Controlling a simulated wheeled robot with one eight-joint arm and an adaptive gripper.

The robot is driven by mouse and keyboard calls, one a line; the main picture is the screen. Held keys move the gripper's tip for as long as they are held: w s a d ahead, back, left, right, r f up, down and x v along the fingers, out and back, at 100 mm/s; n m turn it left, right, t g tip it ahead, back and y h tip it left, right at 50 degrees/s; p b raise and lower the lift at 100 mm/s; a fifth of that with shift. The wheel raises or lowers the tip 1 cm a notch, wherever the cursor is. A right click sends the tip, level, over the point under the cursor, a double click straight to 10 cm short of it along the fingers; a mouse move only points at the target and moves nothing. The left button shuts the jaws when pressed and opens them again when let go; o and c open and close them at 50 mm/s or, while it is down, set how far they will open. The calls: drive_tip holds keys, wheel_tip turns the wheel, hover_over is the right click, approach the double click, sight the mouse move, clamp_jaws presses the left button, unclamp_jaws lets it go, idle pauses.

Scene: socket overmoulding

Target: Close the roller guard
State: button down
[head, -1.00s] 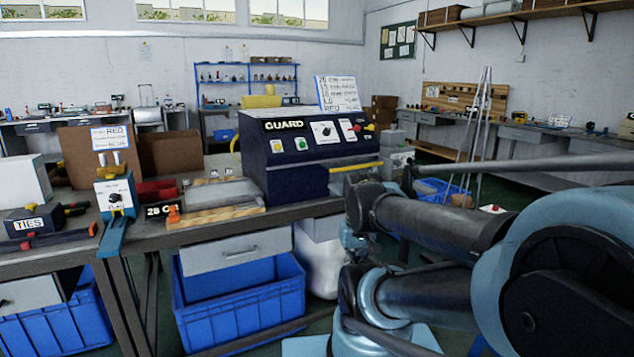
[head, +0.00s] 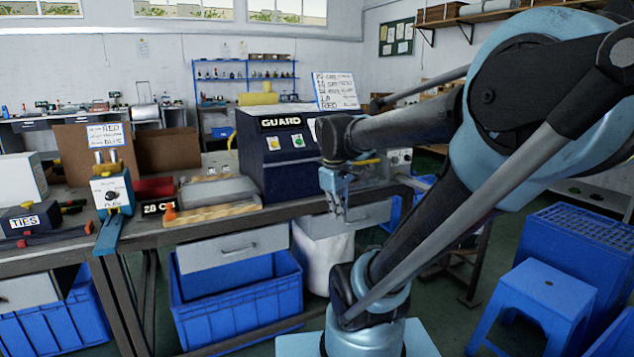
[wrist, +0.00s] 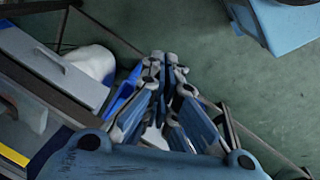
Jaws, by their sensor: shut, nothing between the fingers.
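The dark blue machine labelled GUARD (head: 262,165) stands on the bench, with yellow and green buttons on its sloped face. My arm hides the right part of that face. A short piece of the yellow bar (head: 367,162) shows beside my wrist, and a yellow strip (wrist: 14,155) shows at the left edge of the wrist view. I cannot tell the guard's position. My gripper (head: 345,217) hangs pointing down in front of the machine's right part, near the bench edge. In the wrist view its fingers (wrist: 165,62) are together and empty, above the floor.
A white sign stands on the machine (head: 336,92). A grey drawer (head: 233,249) and a blue crate (head: 240,308) sit below the bench. A blue stool (head: 535,305) stands on the floor at right.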

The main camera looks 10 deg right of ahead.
drive_tip(key=w+a+r+n+h, duration=0.1)
drive_tip(key=w+a+r+n, duration=0.2)
drive_tip(key=w+n, duration=0.35)
drive_tip(key=w+a+r+n+h, duration=0.1)
drive_tip(key=w+a+r+n, duration=0.25)
drive_tip(key=w, duration=0.55)
drive_tip(key=w+a+r+n+h, duration=0.1)
drive_tip(key=w+a+r+n, duration=0.25)
drive_tip(key=w, duration=0.45)
drive_tip(key=w+d+f, duration=0.2)
drive_tip(key=d+f, duration=0.6)
drive_tip(key=f, duration=0.1)
drive_tip(key=shift+w, duration=0.15)
drive_tip(key=shift+d, duration=0.15)
drive_tip(key=shift+w+d, duration=0.3)
drive_tip(key=shift+d, duration=0.6)
drive_tip(key=shift+w+d, duration=0.3)
drive_tip(key=shift+d, duration=0.65)
drive_tip(key=shift+w+d, duration=0.3)
drive_tip(key=shift+d, duration=0.6)
